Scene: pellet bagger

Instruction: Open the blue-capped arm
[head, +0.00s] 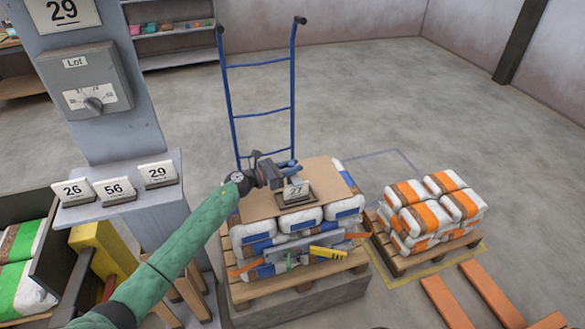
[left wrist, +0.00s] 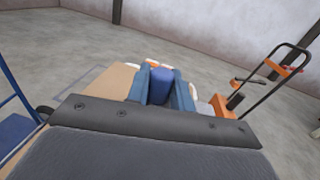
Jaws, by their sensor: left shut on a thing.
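My left gripper (head: 290,165) reaches in on the green-sleeved arm and is above the cardboard sheet on the bag stack, just behind the card marked 27 (head: 296,190). In the left wrist view, its two blue fingers are shut on a darker blue block, which looks like the blue cap (left wrist: 160,86). The arm that would bear this cap cannot be made out; my gripper's dark body hides much of the lower wrist view. My right gripper is not in view.
A blue hand truck (head: 262,110) stands behind the loaded pallet (head: 300,290). Orange-striped bags (head: 435,205) sit on a second pallet at right. A grey post with a Lot dial (head: 90,85) and number cards stands at left. Open floor lies behind.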

